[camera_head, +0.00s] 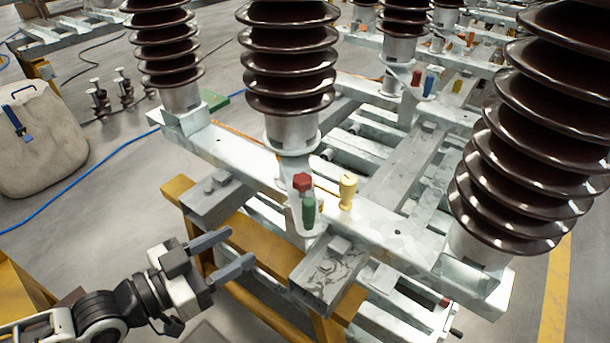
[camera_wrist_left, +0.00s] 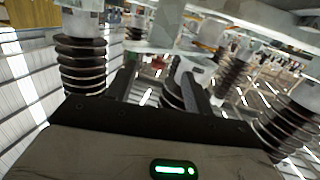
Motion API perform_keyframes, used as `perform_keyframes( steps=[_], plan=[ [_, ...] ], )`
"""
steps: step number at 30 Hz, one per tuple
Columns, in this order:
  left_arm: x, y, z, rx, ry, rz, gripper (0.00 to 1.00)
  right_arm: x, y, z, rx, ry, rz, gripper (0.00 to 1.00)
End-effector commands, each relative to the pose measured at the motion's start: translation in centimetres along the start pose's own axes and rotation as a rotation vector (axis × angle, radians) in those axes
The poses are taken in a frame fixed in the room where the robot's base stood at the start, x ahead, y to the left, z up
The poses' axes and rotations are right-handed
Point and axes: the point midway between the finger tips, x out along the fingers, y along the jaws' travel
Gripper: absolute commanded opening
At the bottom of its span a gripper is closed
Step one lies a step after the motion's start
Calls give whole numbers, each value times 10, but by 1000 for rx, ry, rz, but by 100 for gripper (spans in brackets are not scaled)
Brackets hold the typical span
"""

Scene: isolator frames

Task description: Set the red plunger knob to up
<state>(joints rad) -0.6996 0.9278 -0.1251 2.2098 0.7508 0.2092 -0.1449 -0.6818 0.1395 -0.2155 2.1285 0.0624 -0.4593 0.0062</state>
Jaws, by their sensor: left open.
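The red plunger knob (camera_head: 302,182) is a faceted red cap on the grey steel frame, below the middle brown insulator. A green knob (camera_head: 309,211) stands just in front of it and a pale yellow knob (camera_head: 347,191) to its right. My left gripper (camera_head: 242,247) is open and empty, to the lower left of the red knob and apart from it, its grey fingers pointing toward the frame. The left wrist view appears upside down; a small red shape (camera_wrist_left: 158,61) shows between the fingers (camera_wrist_left: 162,82), probably the red knob. My right gripper is not in view.
Large ribbed brown insulators (camera_head: 290,60) rise behind the knobs, and another (camera_head: 545,130) stands at the right. A yellow beam (camera_head: 225,235) runs beneath the steel frame (camera_head: 225,150), near my left fingers.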

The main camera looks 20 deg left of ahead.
Motion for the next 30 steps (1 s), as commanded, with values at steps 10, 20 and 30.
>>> perform_keyframes(
  steps=[10,20,30],
  plan=[
    [6,-16,-45,16,104,44,52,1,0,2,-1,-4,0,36],
    [47,-14,-50,15,107,42,52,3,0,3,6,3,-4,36],
    [111,-10,-58,12,106,47,52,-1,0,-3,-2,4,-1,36]
  ],
)
